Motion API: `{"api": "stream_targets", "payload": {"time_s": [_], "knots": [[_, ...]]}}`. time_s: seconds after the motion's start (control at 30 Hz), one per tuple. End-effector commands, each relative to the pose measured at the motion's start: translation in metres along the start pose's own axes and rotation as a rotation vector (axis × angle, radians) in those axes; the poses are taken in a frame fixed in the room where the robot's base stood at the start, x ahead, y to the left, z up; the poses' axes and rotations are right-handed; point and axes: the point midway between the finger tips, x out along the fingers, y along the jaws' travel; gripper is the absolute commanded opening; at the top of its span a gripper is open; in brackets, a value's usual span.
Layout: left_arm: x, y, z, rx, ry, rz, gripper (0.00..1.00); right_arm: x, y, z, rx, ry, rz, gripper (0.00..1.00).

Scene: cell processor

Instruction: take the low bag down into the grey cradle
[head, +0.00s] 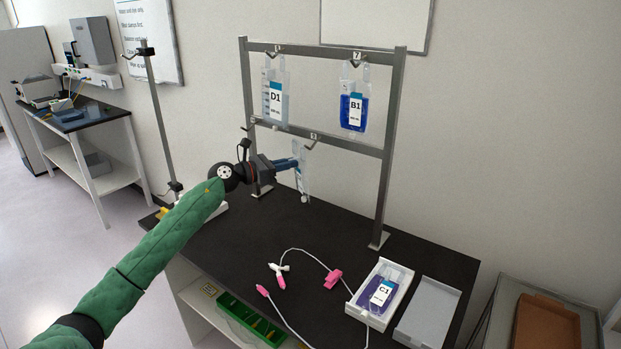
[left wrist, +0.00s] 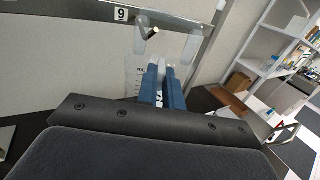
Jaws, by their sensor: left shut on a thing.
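The low bag (head: 303,181) is a clear bag seen nearly edge-on in the head view, below the rack's lower bar. My left gripper (head: 293,163) is shut on it. In the left wrist view the blue fingers (left wrist: 162,88) pinch the bag, with part of its white label between them. The clear bag (left wrist: 136,76) shows behind the fingers, close under a numbered hook (left wrist: 148,27). I cannot tell whether its top is still on the hook. The grey cradle (head: 429,314) lies empty at the table's right front. My right gripper is not in view.
Bags D1 (head: 275,97) and B1 (head: 353,108) hang from the upper bar of the metal rack (head: 391,150). A white cradle (head: 362,313) holds bag C1 (head: 381,292) beside the grey one. Tubing with a pink clamp (head: 333,279) lies on the dark table (head: 240,255).

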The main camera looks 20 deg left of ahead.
Motion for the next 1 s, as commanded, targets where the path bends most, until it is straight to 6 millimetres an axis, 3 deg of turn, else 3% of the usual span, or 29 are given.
{"api": "stream_targets", "payload": {"time_s": [0.53, 1.0], "knots": [[-0.032, -0.016, 0.001, 0.001, 0.0, 0.0, 0.0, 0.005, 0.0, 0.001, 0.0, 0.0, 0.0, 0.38], [-0.036, -0.019, 0.002, 0.0, 0.0, -0.001, 0.0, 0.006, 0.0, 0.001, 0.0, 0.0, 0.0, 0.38]]}}
